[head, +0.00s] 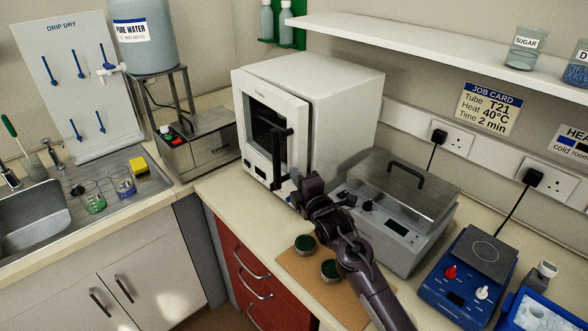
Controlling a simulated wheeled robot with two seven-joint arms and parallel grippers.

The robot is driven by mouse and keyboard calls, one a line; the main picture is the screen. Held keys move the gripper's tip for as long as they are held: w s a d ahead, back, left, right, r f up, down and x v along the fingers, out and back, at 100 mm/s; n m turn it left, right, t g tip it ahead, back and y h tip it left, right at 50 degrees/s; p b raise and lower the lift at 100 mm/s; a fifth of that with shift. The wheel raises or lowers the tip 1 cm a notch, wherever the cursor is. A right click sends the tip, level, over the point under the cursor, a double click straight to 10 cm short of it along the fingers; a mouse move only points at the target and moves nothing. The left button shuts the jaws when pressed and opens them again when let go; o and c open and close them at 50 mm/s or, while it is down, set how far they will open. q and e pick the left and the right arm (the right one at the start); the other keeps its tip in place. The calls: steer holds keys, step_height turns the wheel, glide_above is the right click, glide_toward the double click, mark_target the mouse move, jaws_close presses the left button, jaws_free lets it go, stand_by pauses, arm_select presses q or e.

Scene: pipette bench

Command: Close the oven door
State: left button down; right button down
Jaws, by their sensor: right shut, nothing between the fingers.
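The white oven (335,85) stands on the bench in the middle of the head view. Its door (256,92) has a dark window and a black vertical handle (281,150) on its right part. The door lies across the front of the oven; I cannot tell whether it is fully flush. My right gripper (291,182) is shut and empty at the lower right of the door, just below the handle. It overlaps the door's lower corner, and I cannot tell whether it touches. My left gripper is out of view.
A grey lidded water bath (405,235) stands close to the right of my right arm. A blue stirrer (465,270) is farther right. Two green-topped jars (305,244) sit on a brown mat (298,272) in front. A shelf (430,50) hangs above.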

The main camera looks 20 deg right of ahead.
mark_target(303, 165)
steer(key=shift+w+r, duration=0.1)
steer(key=shift+w, duration=0.5)
steer(key=shift+w, duration=0.1)
steer(key=d, duration=0.1)
steer(key=d+b, duration=0.1)
steer(key=d, duration=0.1)
steer(key=shift+w, duration=0.4)
steer(key=shift+d, duration=0.15)
steer(key=shift+r, duration=0.1)
